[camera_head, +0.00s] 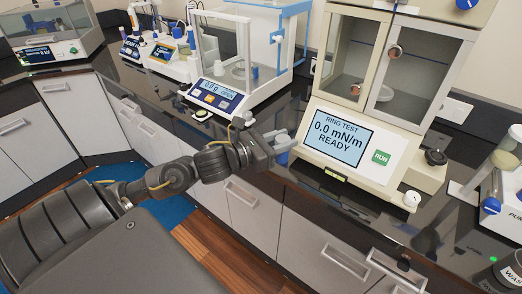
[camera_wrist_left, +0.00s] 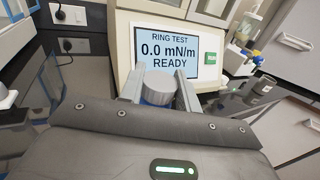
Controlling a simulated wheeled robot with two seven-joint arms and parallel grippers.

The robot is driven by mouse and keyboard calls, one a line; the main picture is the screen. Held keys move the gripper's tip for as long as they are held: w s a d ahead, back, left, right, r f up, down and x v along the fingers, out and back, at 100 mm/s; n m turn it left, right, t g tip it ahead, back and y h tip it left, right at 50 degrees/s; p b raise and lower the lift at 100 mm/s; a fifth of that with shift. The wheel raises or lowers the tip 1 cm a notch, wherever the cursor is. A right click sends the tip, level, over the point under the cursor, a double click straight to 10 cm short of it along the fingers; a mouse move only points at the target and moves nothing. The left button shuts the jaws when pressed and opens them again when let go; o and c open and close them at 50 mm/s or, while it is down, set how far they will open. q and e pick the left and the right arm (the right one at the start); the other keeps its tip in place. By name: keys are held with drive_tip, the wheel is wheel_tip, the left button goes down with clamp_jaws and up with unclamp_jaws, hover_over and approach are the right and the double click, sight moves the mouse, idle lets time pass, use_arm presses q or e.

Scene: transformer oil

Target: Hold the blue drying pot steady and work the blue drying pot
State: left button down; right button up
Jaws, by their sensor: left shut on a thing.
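My left gripper (camera_head: 282,145) reaches in from the left over the front edge of the dark counter. In the left wrist view the two fingers (camera_wrist_left: 159,92) are shut on a short round pot with a grey-blue side, the blue drying pot (camera_wrist_left: 158,90). In the head view only a small blue part of the pot (camera_head: 282,158) shows below the fingers; the gripper hides the rest. I cannot tell whether the pot touches the counter. My right gripper is not in view.
The ring test instrument (camera_head: 345,140), its screen reading 0.0 mN/m READY, stands just right of the gripper. A balance (camera_head: 215,95) with a glass shield stands to the left. A bottle stand (camera_head: 500,180) is at far right. Drawers (camera_head: 245,205) lie below the counter (camera_head: 300,185).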

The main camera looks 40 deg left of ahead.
use_arm(q)
drive_tip(key=w+a+n+y+p, duration=0.1)
drive_tip(key=w+a, duration=0.2)
drive_tip(key=a, duration=0.3)
drive_tip(key=w+a+y+p, duration=0.1)
drive_tip(key=w+a, duration=0.3)
drive_tip(key=a, duration=0.2)
drive_tip(key=w+a+f+p, duration=0.1)
drive_tip(key=w+a+f, duration=0.1)
drive_tip(key=f, duration=0.4)
drive_tip(key=shift+w+a+t, duration=0.15)
drive_tip(key=shift+a+t, duration=0.25)
drive_tip(key=shift+a, duration=0.3)
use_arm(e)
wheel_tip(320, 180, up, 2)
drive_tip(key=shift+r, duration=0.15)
use_arm(q)
wheel_tip(320, 180, down, 3)
drive_tip(key=shift+w+a+p, duration=0.15)
drive_tip(key=shift+p, duration=0.8)
drive_tip(key=shift+f, duration=0.3)
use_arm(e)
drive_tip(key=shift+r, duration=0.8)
use_arm(q)
drive_tip(key=shift+f, duration=0.1)
